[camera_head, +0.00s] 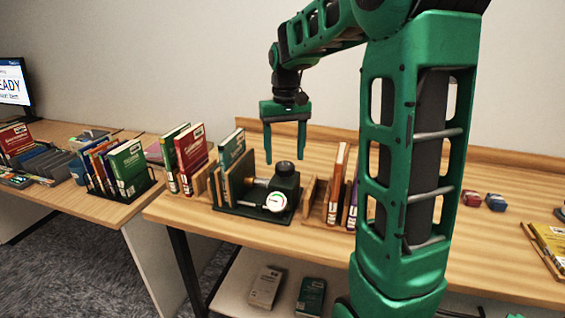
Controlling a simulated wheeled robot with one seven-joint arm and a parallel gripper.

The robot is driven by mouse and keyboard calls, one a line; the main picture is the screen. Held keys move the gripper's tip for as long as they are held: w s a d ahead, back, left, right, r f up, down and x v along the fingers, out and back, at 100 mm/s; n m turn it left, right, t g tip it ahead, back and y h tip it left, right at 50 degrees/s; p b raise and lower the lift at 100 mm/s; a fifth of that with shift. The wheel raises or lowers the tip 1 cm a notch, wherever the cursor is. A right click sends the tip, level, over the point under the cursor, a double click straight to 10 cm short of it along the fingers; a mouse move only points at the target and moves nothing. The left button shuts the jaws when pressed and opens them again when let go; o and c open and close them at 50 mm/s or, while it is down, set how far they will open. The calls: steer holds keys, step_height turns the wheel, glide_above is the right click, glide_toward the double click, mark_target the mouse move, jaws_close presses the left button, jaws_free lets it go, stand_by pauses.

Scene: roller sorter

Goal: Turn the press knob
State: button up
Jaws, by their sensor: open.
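The press (262,201) is a dark green device with a round white gauge (275,202) on its front, standing on the wooden table. A dark round knob (285,168) sits on top of its block. Wooden boards stand at the press's left end. My gripper (285,158) hangs from the green arm with its two fingers pointing down. It is open and empty, with the fingers apart on either side of the knob in the picture. Whether the fingertips are level with the knob or behind it, I cannot tell.
Upright books (190,158) stand left of the press, and more books (337,185) stand close on its right. My arm hides part of the table (485,250) on the right. Small red and blue items (484,200) lie there. A second table (75,208) with books stands left.

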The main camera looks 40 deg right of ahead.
mark_target(284, 164)
steer(key=shift+f, duration=1.55)
steer(key=c, duration=1.1)
steer(key=shift+o, duration=0.2)
steer(key=shift+m, duration=0.3)
steer(key=m, duration=1)
steer(key=shift+w+a+r, duration=0.1)
steer(key=shift+w, duration=0.05)
